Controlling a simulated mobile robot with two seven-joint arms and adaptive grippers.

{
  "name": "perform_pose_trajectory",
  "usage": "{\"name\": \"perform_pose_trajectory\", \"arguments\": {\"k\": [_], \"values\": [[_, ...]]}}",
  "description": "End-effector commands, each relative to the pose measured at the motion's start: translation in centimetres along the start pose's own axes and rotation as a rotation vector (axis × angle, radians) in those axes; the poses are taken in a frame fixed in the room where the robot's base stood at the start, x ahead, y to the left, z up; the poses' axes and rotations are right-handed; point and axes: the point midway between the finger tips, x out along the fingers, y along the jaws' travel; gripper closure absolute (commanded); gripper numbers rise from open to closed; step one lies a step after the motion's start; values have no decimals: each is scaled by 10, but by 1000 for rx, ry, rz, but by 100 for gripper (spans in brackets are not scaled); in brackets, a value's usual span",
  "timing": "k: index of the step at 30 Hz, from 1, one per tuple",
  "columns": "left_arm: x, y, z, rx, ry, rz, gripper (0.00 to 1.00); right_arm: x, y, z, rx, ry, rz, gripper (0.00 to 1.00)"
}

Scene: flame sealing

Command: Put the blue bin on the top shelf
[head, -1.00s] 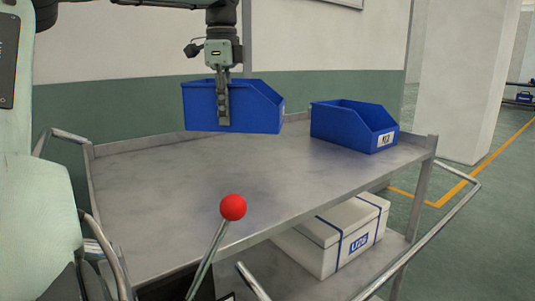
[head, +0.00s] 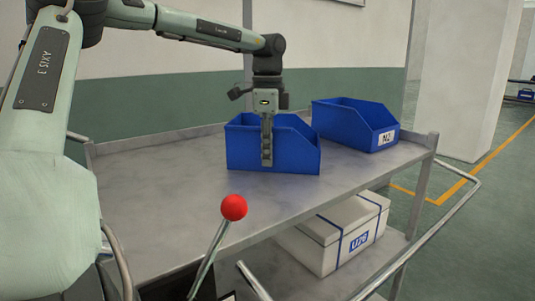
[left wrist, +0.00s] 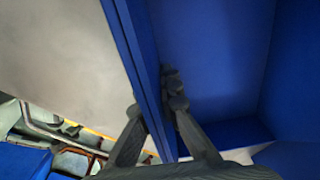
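A blue open-top bin (head: 297,155) is at the middle of the top shelf (head: 205,215) of a grey metal cart in the head view. Its base is level, at or just above the shelf surface; I cannot tell if it touches. My left gripper (head: 267,153) points down and is shut on the bin's near wall. In the left wrist view, its fingers (left wrist: 155,97) straddle the blue wall (left wrist: 137,62), one on each side. A second blue bin (head: 350,124) with a white label stands apart on the shelf, behind and to the right. My right gripper is out of view.
A white box with blue straps (head: 335,236) sits on the lower shelf. A lever with a red ball (head: 234,207) rises in front of the cart. Metal handrails (head: 450,222) flank the cart. The shelf's front and left areas are clear.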

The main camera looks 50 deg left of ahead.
Motion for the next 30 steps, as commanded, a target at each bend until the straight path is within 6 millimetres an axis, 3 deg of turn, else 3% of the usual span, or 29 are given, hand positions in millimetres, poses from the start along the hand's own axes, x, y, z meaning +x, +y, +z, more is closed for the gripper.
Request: {"name": "perform_pose_trajectory", "arguments": {"k": [6, 12, 22, 26, 30], "values": [[1, 0, 0, 0, 0, -1, 100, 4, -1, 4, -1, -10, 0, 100], [0, 0, 0, 0, -1, 0, 74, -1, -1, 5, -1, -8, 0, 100], [-2, 0, 0, 0, -1, 0, 74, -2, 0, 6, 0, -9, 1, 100], [-17, -1, 0, 0, -1, -3, 74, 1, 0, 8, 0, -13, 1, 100], [-47, -1, 0, -1, -2, -5, 74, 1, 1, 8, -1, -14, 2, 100]]}}
